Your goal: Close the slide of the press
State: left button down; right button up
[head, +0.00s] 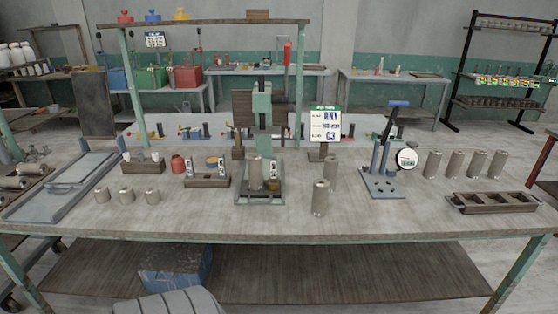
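A press with a green upright column (262,108) stands at the middle of the table. At its foot is a dark, framed slide or base plate (262,199) that reaches toward the table's front. A grey clay-coloured cylinder (255,172) stands upright on it, in front of the column. A white-and-black part (275,171) sits beside the cylinder. How far the slide is out cannot be told at this size. Neither of my grippers shows in the head view.
A blue-grey lever stand (382,180) and dial gauge (406,158) are further right, near an empty-looking dark tray (494,205). A wooden holder (207,181) stands left. The front table strip is mostly clear.

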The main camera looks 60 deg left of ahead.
aim_at(270, 190)
jog(key=u, duration=0.25)
jog(key=i, duration=1.15)
jog(key=u, duration=0.55)
